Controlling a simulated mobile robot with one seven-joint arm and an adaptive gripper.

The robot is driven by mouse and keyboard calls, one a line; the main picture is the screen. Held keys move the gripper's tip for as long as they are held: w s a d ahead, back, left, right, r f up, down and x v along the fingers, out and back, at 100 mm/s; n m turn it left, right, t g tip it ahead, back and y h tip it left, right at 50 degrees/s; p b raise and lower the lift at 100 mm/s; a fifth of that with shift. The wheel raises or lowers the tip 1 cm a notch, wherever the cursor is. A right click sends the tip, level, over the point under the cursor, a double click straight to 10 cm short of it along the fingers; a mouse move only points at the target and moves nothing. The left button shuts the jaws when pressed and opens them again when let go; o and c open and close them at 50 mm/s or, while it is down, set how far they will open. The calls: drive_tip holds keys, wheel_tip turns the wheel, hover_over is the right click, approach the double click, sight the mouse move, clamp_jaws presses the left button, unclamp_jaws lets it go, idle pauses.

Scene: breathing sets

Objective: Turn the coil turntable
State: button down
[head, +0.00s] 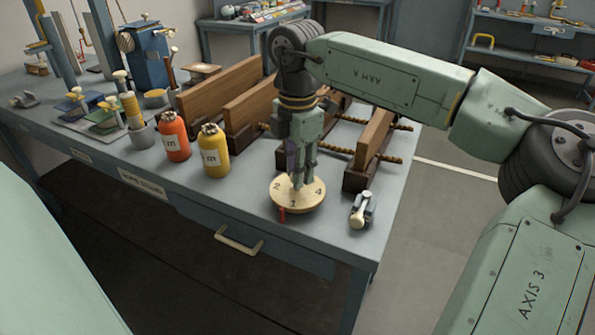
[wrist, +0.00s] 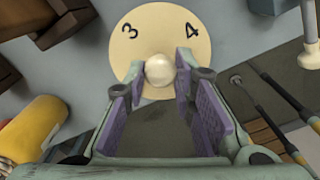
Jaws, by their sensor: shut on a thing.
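The coil turntable (head: 297,197) is a round cream disc with dark numbers, near the front right corner of the blue-grey bench. In the head view the numbers 2, 1 and 4 show, with a small red marker (head: 282,214) at its front edge. In the wrist view the disc (wrist: 185,30) shows 3 and 4. A pale round knob (wrist: 160,70) stands at its middle. My gripper (head: 298,184) points down over the disc, and its purple-padded fingers (wrist: 161,75) are shut on the knob. The knob is mostly hidden by the fingers in the head view.
An orange bottle (head: 174,137) and a yellow bottle (head: 214,152) stand left of the disc. Wooden boards on dark stands (head: 372,140) are behind it. A small metal device with a pale-tipped lever (head: 361,210) lies close on the right, near the bench edge.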

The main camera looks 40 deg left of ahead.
drive_tip(key=n+b, duration=0.1)
drive_tip(key=n, duration=0.5)
drive_tip(key=shift+n, duration=0.3)
drive_tip(key=n, duration=1.2)
drive_tip(key=shift+n, duration=0.3)
drive_tip(key=n+p, duration=0.1)
drive_tip(key=n, duration=1.1)
drive_tip(key=shift+n+p, duration=0.3)
drive_tip(key=n, duration=0.6)
drive_tip(key=shift+n+p, duration=0.3)
drive_tip(key=n, duration=1.2)
drive_tip(key=shift+n, duration=0.3)
